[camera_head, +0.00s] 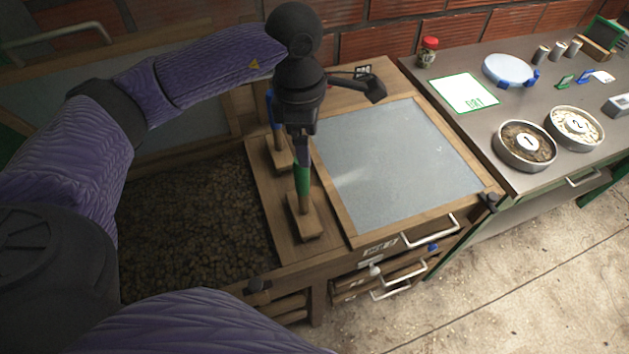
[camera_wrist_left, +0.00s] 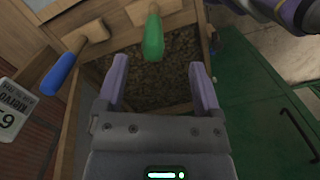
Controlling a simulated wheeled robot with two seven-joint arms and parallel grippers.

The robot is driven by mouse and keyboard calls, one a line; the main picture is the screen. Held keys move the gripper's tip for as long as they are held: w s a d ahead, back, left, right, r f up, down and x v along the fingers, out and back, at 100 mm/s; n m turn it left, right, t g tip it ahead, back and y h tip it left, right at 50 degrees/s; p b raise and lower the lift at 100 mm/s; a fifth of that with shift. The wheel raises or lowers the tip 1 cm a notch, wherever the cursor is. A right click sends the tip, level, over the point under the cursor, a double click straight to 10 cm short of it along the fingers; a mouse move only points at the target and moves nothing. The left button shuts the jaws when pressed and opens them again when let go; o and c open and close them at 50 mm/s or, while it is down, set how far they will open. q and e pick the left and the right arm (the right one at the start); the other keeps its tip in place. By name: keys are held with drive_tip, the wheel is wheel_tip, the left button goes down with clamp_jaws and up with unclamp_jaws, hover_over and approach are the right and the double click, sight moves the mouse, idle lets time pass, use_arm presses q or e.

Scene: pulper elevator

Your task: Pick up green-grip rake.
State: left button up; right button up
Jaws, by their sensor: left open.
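The green-grip rake (camera_head: 303,182) stands upright on the wooden ledge, its wooden head down and its green grip up. In the left wrist view its green grip (camera_wrist_left: 153,38) points toward me, with its end close to the gap between my fingertips. My left gripper (camera_head: 301,148) is above the rake, pointing down. In the left wrist view my left gripper (camera_wrist_left: 158,63) has its two purple fingers apart, with nothing clamped. Whether the fingers flank the grip or stop just short is unclear. My right gripper is not in view.
A blue-grip rake (camera_head: 279,150) stands just behind; its blue grip shows in the left wrist view (camera_wrist_left: 59,74). A bin of brown beans (camera_head: 195,225) lies left of the ledge. A grey-covered compartment (camera_head: 395,160) lies right. Numbered bowls (camera_head: 525,146) stand on the counter.

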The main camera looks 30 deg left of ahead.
sight(301, 171)
use_arm(q)
drive_tip(key=shift+a+f+y, duration=0.2)
drive_tip(key=shift+a+y, duration=0.3)
drive_tip(key=shift+a, duration=0.35)
wheel_tip(301, 171, down, 9)
drive_tip(key=shift+r, duration=0.1)
clamp_jaws()
